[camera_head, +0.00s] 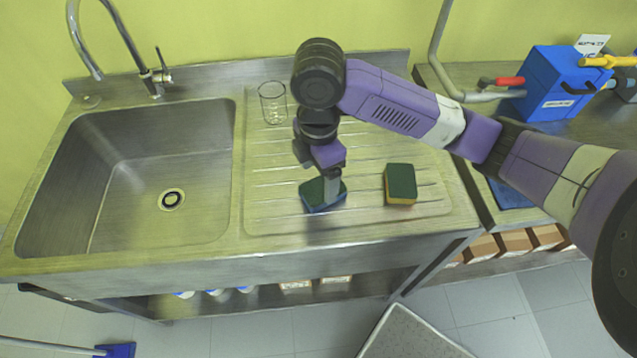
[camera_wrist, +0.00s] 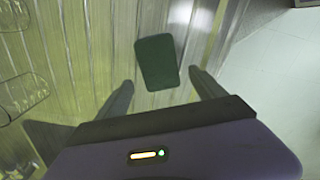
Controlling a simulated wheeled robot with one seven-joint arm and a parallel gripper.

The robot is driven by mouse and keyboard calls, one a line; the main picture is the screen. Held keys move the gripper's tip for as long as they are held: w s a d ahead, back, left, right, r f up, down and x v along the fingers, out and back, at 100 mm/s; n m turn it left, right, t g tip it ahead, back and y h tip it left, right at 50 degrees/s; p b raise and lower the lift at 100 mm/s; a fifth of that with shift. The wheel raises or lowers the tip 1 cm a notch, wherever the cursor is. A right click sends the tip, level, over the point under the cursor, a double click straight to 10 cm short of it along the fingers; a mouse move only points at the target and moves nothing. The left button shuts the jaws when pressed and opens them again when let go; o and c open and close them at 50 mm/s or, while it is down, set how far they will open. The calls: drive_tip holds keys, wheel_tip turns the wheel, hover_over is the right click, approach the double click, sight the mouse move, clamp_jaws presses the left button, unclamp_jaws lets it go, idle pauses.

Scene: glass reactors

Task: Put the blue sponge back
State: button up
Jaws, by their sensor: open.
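The blue sponge (camera_head: 314,198), blue with a dark green top, lies flat on the ribbed drainboard right of the sink. My gripper (camera_head: 331,188) is open, pointing down over it and hiding part of it in the head view. In the wrist view my gripper (camera_wrist: 163,85) has its two fingers apart, with a dark green sponge top (camera_wrist: 156,62) showing between and just beyond their tips; by its slant it appears to be the blue sponge. I cannot tell whether the fingers touch it. A yellow sponge with a dark green top (camera_head: 400,183) lies to its right.
A glass beaker (camera_head: 272,103) stands behind my gripper on the drainboard. The deep sink basin (camera_head: 130,180) is to the left, empty. A blue box (camera_head: 565,85) stands on the right counter. The drainboard's front edge is close to the blue sponge.

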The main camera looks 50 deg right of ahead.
sight(318, 190)
wheel_tip(318, 190, up, 8)
drive_tip(key=w+a+r+m+t+y, duration=0.3)
drive_tip(key=w+a+t, duration=0.1)
drive_tip(key=a, duration=0.6)
drive_tip(key=w+a+r+m+t+y, duration=0.3)
drive_tip(key=w+a+t+y, duration=0.1)
drive_tip(key=a, duration=0.5)
drive_tip(key=w+a+r+m+t+y, duration=0.25)
drive_tip(key=w+a+t, duration=0.2)
drive_tip(key=a, duration=0.55)
drive_tip(key=s+d+f+m+t+h, duration=0.1)
drive_tip(key=s+d+f+m+h, duration=0.3)
drive_tip(key=s+f, duration=0.3)
drive_tip(key=s+d+f+m+t+h, duration=0.2)
drive_tip(key=s+d+f+m+h, duration=0.25)
drive_tip(key=s, duration=0.35)
drive_tip(key=s+d+n, duration=0.1)
drive_tip(key=s+d, duration=0.3)
drive_tip(key=s, duration=0.5)
drive_tip(key=s+d+n+h, duration=0.1)
drive_tip(key=s+d, duration=0.3)
drive_tip(key=s, duration=0.6)
drive_tip(key=shift+f+n+g, duration=0.3)
drive_tip(key=shift+n+g, duration=0.05)
drive_tip(key=shift+n, duration=0.45)
